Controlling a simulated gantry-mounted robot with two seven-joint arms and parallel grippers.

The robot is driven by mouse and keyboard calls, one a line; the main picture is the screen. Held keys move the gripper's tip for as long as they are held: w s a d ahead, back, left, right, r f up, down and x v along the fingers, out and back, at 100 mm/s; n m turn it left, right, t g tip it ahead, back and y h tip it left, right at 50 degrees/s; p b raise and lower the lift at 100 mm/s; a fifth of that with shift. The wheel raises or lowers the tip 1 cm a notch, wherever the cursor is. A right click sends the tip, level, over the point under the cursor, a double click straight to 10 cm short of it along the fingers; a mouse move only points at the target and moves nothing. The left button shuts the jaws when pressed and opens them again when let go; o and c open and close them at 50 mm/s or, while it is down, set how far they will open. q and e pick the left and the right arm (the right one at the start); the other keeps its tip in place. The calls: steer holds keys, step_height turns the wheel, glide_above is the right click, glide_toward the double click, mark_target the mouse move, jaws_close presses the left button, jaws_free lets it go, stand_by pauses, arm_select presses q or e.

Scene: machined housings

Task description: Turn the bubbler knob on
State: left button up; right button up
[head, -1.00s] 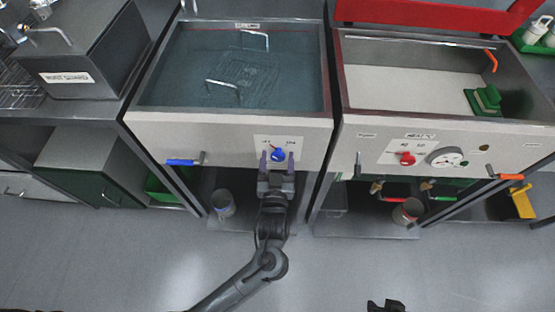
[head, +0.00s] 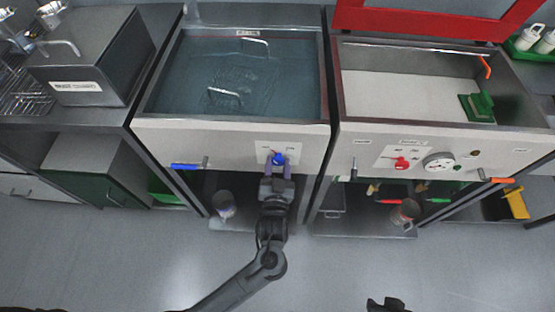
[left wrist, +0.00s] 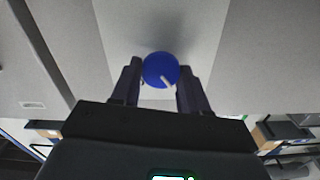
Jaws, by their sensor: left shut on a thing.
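The bubbler knob (head: 278,158) is a round blue knob on a white label plate on the front panel of the left, water-filled tank (head: 160,128). What looks like my right gripper (head: 385,305) shows only as a dark tip at the bottom edge, far from the knob.
A blue-handled lever (head: 186,166) sits left of the knob on the same panel. The right tank's panel has a red knob (head: 401,163) and a round dial (head: 438,162). A can (head: 223,204) stands on the shelf below. The floor in front is clear.

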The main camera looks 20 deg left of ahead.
arm_select(q)
steer(key=m+p, duration=0.4)
steer(key=p, duration=0.1)
steer(key=m+p, duration=0.4)
steer(key=p, duration=0.1)
steer(key=shift+d+r, duration=0.15)
steer(key=shift+r, duration=0.05)
steer(key=m+p, duration=0.2)
steer(key=m, duration=0.1)
steer(key=shift+f+m, duration=0.15)
steer(key=shift+m, duration=0.15)
steer(key=shift+f+m+p, duration=0.2)
steer(key=shift+m+p, duration=0.95)
steer(key=shift+m, duration=0.85)
steer(key=o, duration=1)
